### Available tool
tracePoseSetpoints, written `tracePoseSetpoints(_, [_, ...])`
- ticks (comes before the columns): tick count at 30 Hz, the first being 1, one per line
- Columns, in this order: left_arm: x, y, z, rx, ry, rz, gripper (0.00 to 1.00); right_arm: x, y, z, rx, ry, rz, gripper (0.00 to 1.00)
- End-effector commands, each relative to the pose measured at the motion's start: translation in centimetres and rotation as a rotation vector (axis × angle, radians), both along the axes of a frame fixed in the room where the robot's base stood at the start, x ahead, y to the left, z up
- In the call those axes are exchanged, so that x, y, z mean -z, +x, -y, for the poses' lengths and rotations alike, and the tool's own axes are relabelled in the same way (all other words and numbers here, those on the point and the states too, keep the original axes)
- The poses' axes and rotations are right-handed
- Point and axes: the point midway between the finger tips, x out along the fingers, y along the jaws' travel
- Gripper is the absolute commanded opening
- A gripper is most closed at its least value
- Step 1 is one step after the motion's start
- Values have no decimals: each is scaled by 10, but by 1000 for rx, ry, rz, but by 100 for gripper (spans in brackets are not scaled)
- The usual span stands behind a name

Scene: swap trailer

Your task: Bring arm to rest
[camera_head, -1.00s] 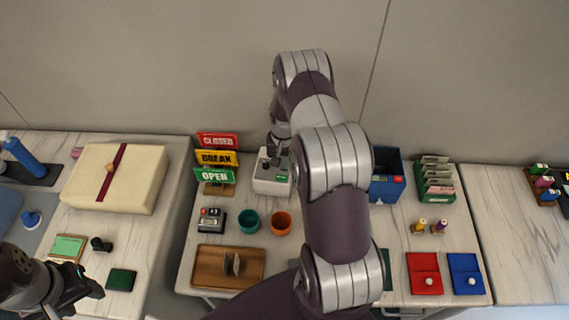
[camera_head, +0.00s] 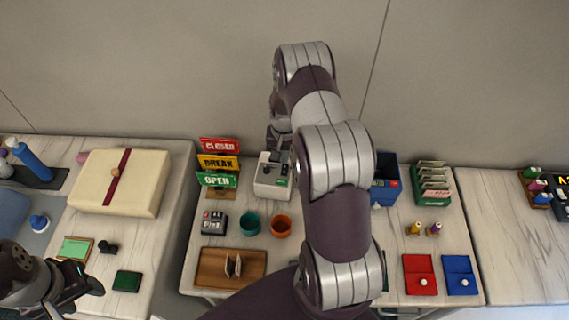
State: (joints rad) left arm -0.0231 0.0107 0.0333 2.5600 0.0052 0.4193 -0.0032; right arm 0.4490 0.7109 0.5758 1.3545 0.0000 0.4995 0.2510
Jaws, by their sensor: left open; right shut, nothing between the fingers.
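My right arm (camera_head: 338,215) rises through the middle of the head view and bends over the centre table. Its gripper (camera_head: 279,157) is small and partly hidden behind the arm. It is shut and empty, at the top of a white device (camera_head: 270,183); I cannot tell whether they touch. My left gripper (camera_head: 84,288) is at the lower left, open and empty, close to a dark green block (camera_head: 127,281).
A sign stand with CLOSED, BREAK and OPEN plates (camera_head: 217,163) stands left of the device. Nearby are a teal cup (camera_head: 250,224), an orange cup (camera_head: 281,226) and a wooden tray (camera_head: 212,267). A blue bin (camera_head: 384,191) stands partly behind my arm.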

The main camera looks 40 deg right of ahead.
Motion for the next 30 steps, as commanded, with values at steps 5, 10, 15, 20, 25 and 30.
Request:
tracePoseSetpoints(5, [-10,0,0,0,0,0,51,-14,0,0,0,1,-1,0])
tracePoseSetpoints(10, [-9,0,0,0,0,0,51,-12,0,0,0,1,-1,0])
tracePoseSetpoints(15, [-9,0,0,0,0,0,51,-12,0,0,0,1,-1,0])
tracePoseSetpoints(20, [-9,0,0,0,0,0,51,-10,-4,-2,-36,4,-6,0])
tracePoseSetpoints(25, [-2,0,0,0,0,0,51,-42,-60,-51,-202,44,-81,0])
tracePoseSetpoints(30, [14,0,0,0,0,0,51,-115,-117,-131,-485,20,-39,0])
